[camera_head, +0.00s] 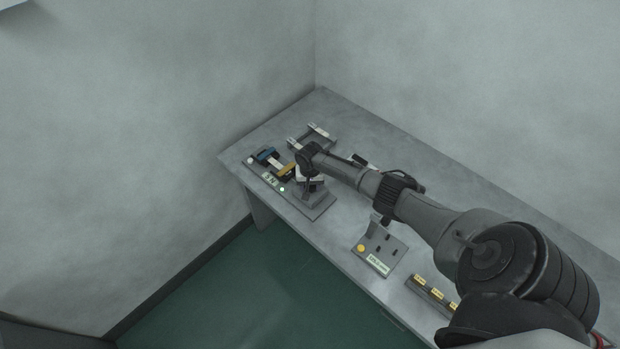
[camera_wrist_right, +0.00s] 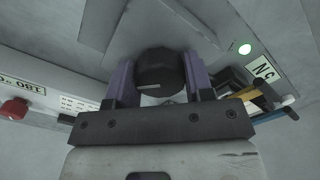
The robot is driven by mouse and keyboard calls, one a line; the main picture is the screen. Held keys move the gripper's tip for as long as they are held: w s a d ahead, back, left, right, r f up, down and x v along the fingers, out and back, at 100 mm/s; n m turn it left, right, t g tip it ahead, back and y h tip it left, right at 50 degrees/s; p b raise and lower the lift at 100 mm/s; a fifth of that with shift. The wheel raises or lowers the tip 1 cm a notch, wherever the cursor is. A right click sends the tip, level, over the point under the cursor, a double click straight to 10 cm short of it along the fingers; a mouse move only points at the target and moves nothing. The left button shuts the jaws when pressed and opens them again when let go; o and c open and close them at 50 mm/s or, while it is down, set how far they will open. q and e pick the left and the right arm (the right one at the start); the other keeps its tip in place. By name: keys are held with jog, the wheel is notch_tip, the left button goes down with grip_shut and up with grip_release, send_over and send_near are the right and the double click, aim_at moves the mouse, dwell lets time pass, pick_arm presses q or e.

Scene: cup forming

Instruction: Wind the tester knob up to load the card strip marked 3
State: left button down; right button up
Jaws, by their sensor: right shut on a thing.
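The tester (camera_head: 317,207) is a grey unit near the table's left end, with a blue clamp (camera_head: 266,154) and a yellow clamp (camera_head: 286,171). A pale strip (camera_head: 276,163) spans the clamps; I cannot read a number on it. The dark round tester knob (camera_wrist_right: 160,72) has a pale mark on its face. My right gripper (camera_wrist_right: 160,85) is shut on the knob, one purple finger on each side. In the head view my right gripper (camera_head: 310,184) is above the tester and hides the knob. My left gripper is not in view.
A green light (camera_head: 282,189) is lit beside a small display (camera_head: 269,180). A grey frame (camera_head: 318,134) lies behind the tester. A fixture with a yellow button (camera_head: 361,247) and a row of yellow-tagged pieces (camera_head: 437,292) are to the right. The wall is close behind.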

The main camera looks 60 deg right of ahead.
jog(key=m+p, duration=0.2)
jog(key=shift+r+m, duration=0.2)
jog(key=shift+m, duration=0.2)
jog(key=m+p, duration=0.2)
jog(key=m, duration=0.1)
jog(key=shift+m, duration=0.3)
jog(key=m+p, duration=0.1)
jog(key=m, duration=0.2)
jog(key=shift+f, duration=0.15)
jog(key=shift+m+p, duration=0.35)
jog(key=shift+m, duration=0.85)
jog(key=o, duration=0.8)
jog(key=shift+d, duration=0.1)
jog(key=shift+o, duration=0.6)
